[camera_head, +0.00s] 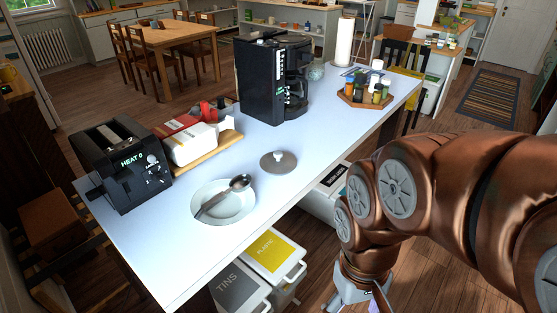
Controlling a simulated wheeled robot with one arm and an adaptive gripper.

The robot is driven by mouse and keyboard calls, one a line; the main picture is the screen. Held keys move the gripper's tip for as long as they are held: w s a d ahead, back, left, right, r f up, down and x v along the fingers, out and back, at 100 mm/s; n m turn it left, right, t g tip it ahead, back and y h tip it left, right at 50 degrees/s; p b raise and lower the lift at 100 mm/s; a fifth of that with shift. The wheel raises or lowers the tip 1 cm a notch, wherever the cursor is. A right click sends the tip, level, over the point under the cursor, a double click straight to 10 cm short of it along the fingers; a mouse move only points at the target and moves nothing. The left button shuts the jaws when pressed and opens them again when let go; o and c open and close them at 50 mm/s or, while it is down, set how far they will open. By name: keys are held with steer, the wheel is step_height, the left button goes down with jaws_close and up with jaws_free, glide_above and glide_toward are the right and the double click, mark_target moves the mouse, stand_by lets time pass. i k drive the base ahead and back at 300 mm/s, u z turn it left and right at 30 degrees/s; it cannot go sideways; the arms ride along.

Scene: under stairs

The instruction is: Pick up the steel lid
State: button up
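The steel lid (285,167) lies flat on the white counter (330,127), near its front edge. It is a round grey disc with a pale knob on top. A white plate (238,207) with a large spoon (222,197) on it lies to the left of the lid, apart from it. My copper-coloured arm comes in from the right and points down in front of the counter. Only a grey part of my gripper (358,297) shows at the bottom edge, below the counter top and well away from the lid. Its fingertips are not clearly visible.
A black toaster (120,165), a white container on a wooden board (215,146), a black coffee machine (262,80) and a tray of jars (365,98) stand along the counter. Bins (270,254) stand below its front edge. The counter right of the lid is clear.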

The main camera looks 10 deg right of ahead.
mark_target(277, 162)
steer(key=u, duration=4.65)
steer(key=k, duration=1.55)
steer(key=z, duration=0.05)
